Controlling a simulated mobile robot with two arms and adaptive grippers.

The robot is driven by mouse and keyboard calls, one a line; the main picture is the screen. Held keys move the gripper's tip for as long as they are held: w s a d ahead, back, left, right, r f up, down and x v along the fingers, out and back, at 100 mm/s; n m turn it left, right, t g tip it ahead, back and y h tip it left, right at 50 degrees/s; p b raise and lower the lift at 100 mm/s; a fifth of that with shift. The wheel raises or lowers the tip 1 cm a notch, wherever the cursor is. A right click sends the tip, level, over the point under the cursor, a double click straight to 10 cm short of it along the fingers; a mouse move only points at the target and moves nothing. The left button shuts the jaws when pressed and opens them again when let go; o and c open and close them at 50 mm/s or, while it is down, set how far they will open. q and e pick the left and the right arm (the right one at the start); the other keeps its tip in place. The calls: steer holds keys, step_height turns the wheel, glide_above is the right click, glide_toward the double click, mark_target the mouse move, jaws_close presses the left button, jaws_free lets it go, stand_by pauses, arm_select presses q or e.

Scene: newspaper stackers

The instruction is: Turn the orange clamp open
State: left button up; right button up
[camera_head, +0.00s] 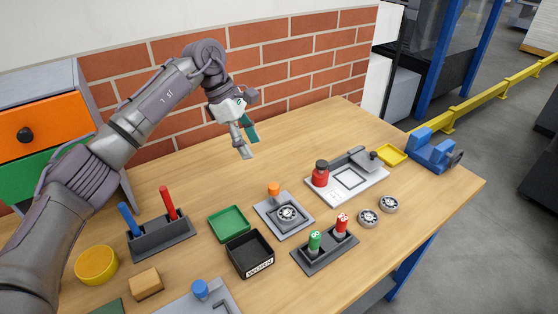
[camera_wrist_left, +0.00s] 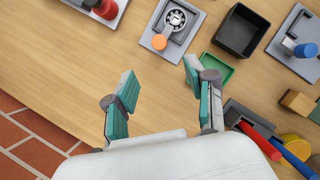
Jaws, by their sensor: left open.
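The orange clamp (camera_head: 273,188) is a small orange knob at the back edge of a grey plate (camera_head: 264,217). A round metal bearing (camera_head: 288,213) sits on that plate beside it. In the left wrist view the orange clamp (camera_wrist_left: 159,42) shows above my gripper fingers, with the bearing (camera_wrist_left: 177,18) past it. My left gripper (camera_head: 247,143) is open and empty, above the table and behind the clamp, apart from it. The open fingers also show in the left wrist view (camera_wrist_left: 158,84). My right gripper is out of view.
Near the clamp are a green tray (camera_head: 229,209), a black bin (camera_head: 232,243), a holder with green and red cylinders (camera_head: 347,254) and a white fixture with a red knob (camera_head: 320,182). A brick wall (camera_head: 290,56) stands behind. The table's back strip is clear.

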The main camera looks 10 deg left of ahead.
mark_target(273, 186)
arm_select(q)
steer(key=p+x, duration=0.3)
steer(key=x, duration=0.9)
steer(key=shift+d, duration=0.2)
steer(key=shift+d+f, duration=0.2)
steer(key=shift+f, duration=0.5)
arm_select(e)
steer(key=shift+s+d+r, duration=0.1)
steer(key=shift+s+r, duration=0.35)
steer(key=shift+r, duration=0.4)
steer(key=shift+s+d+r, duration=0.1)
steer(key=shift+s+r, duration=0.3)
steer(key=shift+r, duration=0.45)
arm_select(q)
jaws_close()
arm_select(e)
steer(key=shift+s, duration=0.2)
